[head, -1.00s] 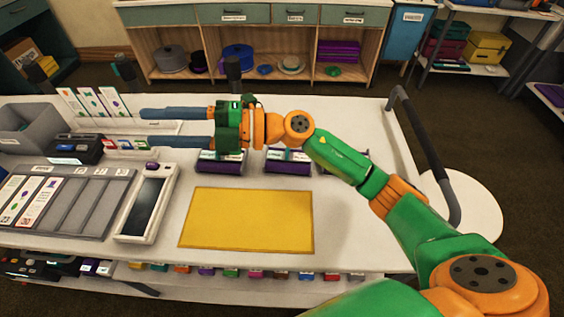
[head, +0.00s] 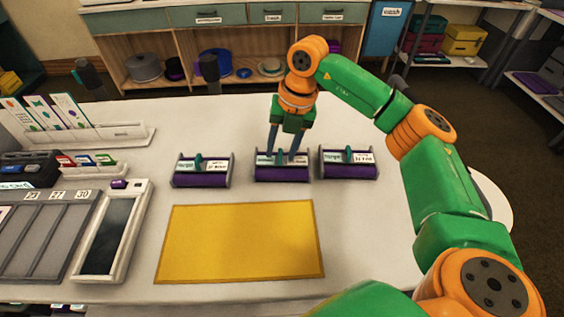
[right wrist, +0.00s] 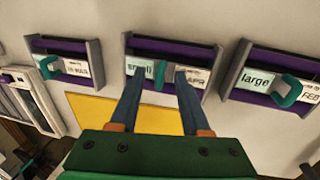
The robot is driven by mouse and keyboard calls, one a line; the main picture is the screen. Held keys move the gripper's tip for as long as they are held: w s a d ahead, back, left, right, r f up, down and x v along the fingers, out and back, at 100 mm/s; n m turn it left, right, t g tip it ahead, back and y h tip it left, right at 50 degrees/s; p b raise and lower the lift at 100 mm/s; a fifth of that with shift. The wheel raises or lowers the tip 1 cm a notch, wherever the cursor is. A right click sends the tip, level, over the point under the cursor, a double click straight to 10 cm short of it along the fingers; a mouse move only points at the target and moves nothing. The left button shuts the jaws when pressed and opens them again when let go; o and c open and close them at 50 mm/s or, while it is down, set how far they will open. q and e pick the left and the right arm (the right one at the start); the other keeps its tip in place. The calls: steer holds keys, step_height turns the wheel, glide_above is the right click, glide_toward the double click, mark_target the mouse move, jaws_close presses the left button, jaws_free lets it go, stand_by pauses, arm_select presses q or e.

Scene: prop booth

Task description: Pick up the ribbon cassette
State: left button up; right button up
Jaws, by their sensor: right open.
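Three similar cassettes stand in a row behind the yellow mat: a left one (head: 202,180), a middle one (head: 282,174) and a right one (head: 349,172). Each has a purple body, grey end plates, white labels and a teal handle. My right gripper (head: 283,153) points down at the middle cassette, open. In the right wrist view, its fingertips (right wrist: 159,75) lie either side of the middle cassette's (right wrist: 172,47) teal handle; I cannot tell whether they touch it. That label reads "small"; the right cassette's (right wrist: 283,62) reads "large". My left gripper is out of view.
The yellow mat (head: 240,242) lies bare in front of the cassettes. At left are a white device with a dark screen (head: 115,225), a grey slotted tray (head: 38,240) and card racks (head: 115,137). The table behind the cassettes is mostly clear.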

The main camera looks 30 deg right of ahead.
jaws_close()
stand_by(1.4)
